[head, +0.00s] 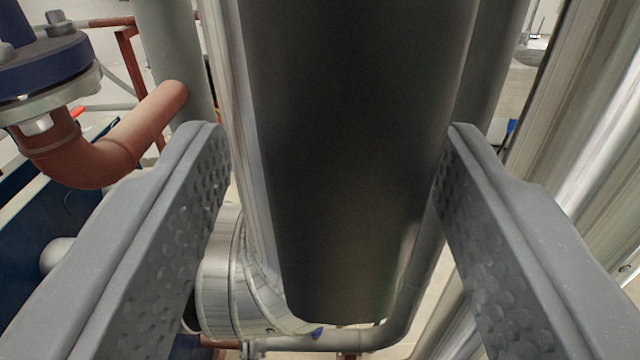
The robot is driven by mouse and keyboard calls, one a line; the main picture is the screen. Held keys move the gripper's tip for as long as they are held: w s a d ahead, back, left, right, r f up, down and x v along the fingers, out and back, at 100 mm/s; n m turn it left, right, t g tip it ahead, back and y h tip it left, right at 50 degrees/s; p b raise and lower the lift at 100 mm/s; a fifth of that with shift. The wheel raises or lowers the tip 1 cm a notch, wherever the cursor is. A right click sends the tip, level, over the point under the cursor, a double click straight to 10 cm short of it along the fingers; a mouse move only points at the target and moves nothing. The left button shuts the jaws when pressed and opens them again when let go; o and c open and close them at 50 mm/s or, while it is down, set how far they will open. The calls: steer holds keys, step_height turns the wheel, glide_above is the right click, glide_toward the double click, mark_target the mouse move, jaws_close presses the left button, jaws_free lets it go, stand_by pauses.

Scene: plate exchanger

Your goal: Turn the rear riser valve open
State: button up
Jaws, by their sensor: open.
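My gripper (338,130) is open, with one dimpled grey finger at the left and one at the right. A thick, smooth dark grey cylindrical body (350,170) fills the view between the fingers and narrows toward a rounded lower end. I cannot tell whether it is the rear riser valve's handle or another part. Whether the fingers touch it is not clear; nothing is gripped. No other part is recognisable as the valve, and what lies behind the dark body is hidden.
A copper-coloured elbow pipe (95,165) with a blue flange (45,65) is at the left. A grey pipe (405,315) bends beneath the dark body. Shiny vertical metal (585,130) stands close at the right.

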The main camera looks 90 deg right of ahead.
steer(key=a+b, duration=0.1)
steer(key=a, duration=1.2)
steer(key=shift+a, duration=0.25)
steer(key=shift+f, duration=0.1)
